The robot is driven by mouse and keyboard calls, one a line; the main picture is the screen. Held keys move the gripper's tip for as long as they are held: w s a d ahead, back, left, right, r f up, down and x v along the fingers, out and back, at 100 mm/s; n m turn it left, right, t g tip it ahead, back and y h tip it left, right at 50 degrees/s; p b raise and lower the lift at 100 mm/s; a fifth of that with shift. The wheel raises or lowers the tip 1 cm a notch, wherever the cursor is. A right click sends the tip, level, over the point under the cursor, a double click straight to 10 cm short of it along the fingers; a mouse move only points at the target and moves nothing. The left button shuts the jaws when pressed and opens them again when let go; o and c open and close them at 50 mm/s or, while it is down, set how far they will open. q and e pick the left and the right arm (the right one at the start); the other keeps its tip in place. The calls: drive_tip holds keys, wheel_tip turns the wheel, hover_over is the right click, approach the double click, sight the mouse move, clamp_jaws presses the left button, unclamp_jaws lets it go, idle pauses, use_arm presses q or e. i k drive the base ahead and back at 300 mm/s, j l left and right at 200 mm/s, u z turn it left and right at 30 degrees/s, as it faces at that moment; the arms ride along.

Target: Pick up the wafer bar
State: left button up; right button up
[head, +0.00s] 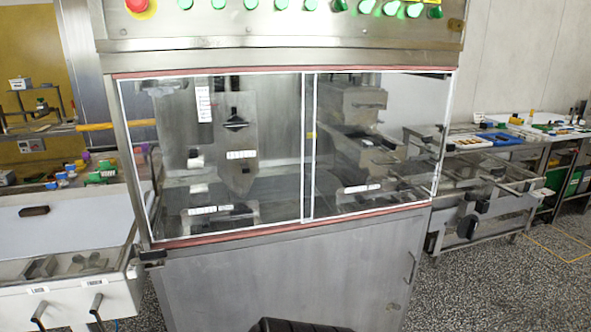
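I cannot make out a wafer bar in the head view. The enrober machine (290,275) stands in front of me, a steel cabinet with clear glass panels (270,150) in a reddish frame. The panels look shut, with dark metal parts and white labels behind them. Neither of my grippers is in view.
A white unit with a sloped lid (75,225) and black handles stands at the left. Behind it are benches with small coloured items. At the right, a steel conveyor frame (480,190) adjoins the machine. Speckled floor (500,280) is open at the lower right.

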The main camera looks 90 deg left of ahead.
sight(42, 209)
drive_tip(key=u, duration=3.85)
drive_tip(key=j, duration=0.45)
drive_tip(key=i+j+u, duration=0.15)
drive_tip(key=j, duration=0.8)
drive_tip(key=i+j+u, duration=0.15)
drive_tip(key=j, duration=0.3)
